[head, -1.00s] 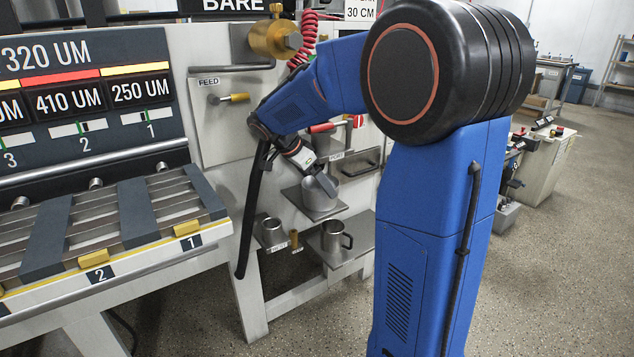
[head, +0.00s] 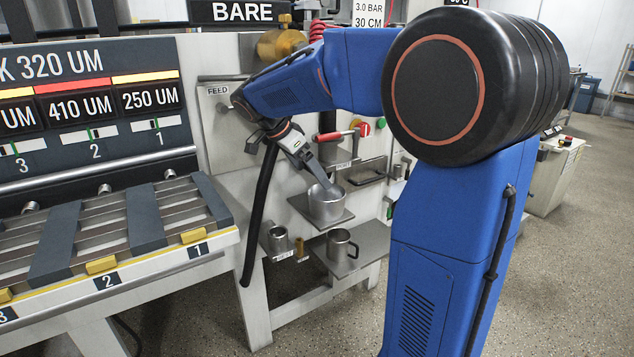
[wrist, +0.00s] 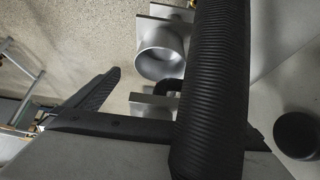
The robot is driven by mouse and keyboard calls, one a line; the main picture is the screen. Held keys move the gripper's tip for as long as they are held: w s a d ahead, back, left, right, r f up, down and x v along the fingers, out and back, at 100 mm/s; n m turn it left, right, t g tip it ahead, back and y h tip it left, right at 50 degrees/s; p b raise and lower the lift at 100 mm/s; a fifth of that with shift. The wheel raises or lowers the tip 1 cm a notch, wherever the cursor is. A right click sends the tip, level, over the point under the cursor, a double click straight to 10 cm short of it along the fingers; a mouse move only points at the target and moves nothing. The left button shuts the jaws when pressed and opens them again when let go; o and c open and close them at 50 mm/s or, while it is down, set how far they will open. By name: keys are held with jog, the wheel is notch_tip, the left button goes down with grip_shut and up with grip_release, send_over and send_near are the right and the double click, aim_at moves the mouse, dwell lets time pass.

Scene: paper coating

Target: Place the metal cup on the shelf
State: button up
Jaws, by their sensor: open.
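Several metal vessels stand by the machine in the head view. A wide metal pot (head: 326,208) sits on the upper small shelf (head: 346,213). A metal cup with a side handle (head: 340,247) stands upright on the lower shelf (head: 371,243). A smaller metal cup (head: 276,241) stands left of it. My gripper (head: 322,180) points down at the wide pot's mouth; whether it touches the rim I cannot tell. It is open and holds nothing visible. In the wrist view a dark finger (wrist: 92,93) shows, with a round metal vessel (wrist: 160,55) beyond; the black hose hides much there.
A red-handled lever (head: 340,134) and a small tray (head: 361,172) are close to the right of my gripper. The slatted rack (head: 95,232) fills the left. A coiled red hose (head: 318,28) hangs behind my arm. Open floor (head: 545,290) lies at the right.

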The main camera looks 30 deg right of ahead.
jog(key=s+a+f+n+t+y, duration=0.1)
jog(key=s+a+f+n+y, duration=0.1)
jog(key=s+n, duration=0.4)
jog(key=s+a+f+n+t+y, duration=0.2)
jog(key=s+a+f+n, duration=0.3)
jog(key=s, duration=0.9)
jog(key=s+a+f+n+t+y, duration=0.1)
jog(key=s+a+f+n, duration=0.3)
jog(key=s, duration=0.6)
jog(key=n+y, duration=0.1)
jog(key=n, duration=0.1)
jog(key=shift+n+t+y, duration=0.3)
jog(key=shift+d, duration=0.1)
